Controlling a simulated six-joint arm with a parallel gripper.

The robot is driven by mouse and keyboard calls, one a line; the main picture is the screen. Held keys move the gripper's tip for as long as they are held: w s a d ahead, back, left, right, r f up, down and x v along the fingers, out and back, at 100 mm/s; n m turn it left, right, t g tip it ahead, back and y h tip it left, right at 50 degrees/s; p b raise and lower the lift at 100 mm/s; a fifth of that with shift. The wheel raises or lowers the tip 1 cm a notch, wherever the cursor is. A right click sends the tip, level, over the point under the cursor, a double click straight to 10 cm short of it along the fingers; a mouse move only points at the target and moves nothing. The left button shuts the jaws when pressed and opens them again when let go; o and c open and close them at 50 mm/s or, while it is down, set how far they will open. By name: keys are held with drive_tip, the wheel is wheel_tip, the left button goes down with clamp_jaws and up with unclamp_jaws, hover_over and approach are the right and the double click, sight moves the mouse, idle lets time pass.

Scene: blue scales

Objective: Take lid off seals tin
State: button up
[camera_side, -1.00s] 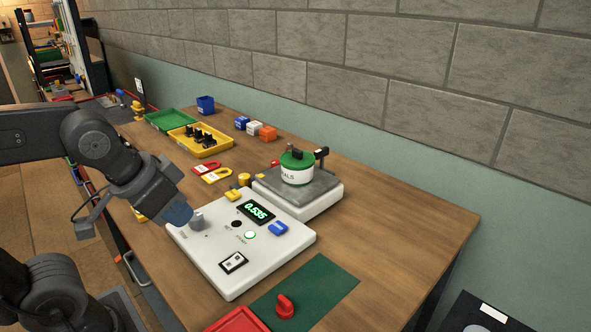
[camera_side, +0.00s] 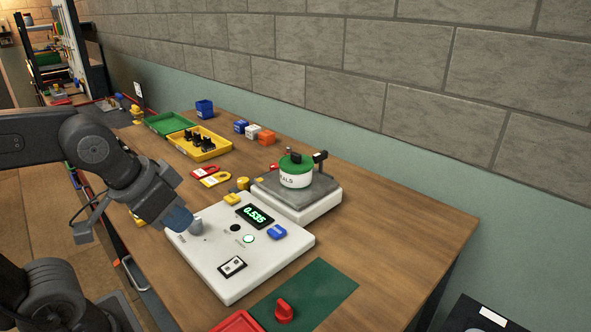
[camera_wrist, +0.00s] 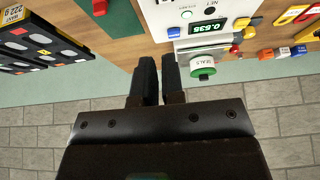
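The seals tin (camera_side: 295,180) is a round white tin with a green lid (camera_side: 296,163) seated on it and a dark knob on top. It stands on the grey plate of the scale (camera_side: 270,198). In the wrist view the tin (camera_wrist: 204,73) shows with its label upside down, right of the fingers. My gripper (camera_side: 187,223) is at the left edge of the white control panel, well left of the tin and apart from it. In the wrist view its two dark fingers (camera_wrist: 159,65) have a narrow gap with nothing seen between them.
The white panel (camera_side: 215,268) has a display reading 0.535. A small post (camera_side: 321,160) stands behind the tin. A yellow tray (camera_side: 212,152) with black pieces, a green tray (camera_side: 168,123) and small coloured blocks lie farther back. The wood right of the scale is clear.

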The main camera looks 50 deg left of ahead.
drive_tip(key=o, duration=0.6)
drive_tip(key=shift+o, duration=0.2)
drive_tip(key=w+a+r+n+g, duration=0.1)
drive_tip(key=w+a+r+n, duration=0.1)
drive_tip(key=w+r+n, duration=0.55)
drive_tip(key=n+g+y, duration=0.1)
drive_tip(key=n+g, duration=0.3)
drive_tip(key=n, duration=0.6)
hover_over(296, 154)
drive_tip(key=d, duration=0.1)
drive_tip(key=f, duration=0.5)
drive_tip(key=shift+s+d, duration=0.1)
drive_tip(key=shift+s, duration=0.1)
drive_tip(key=shift+w+a+f+n+g, duration=0.2)
drive_tip(key=shift+w+f+n+g, duration=0.1)
drive_tip(key=shift+f, duration=0.25)
drive_tip(key=shift+a+f, duration=0.25)
drive_tip(key=shift+f, duration=1.55)
drive_tip(key=shift+a+f, duration=0.2)
drive_tip(key=shift+f, duration=1.55)
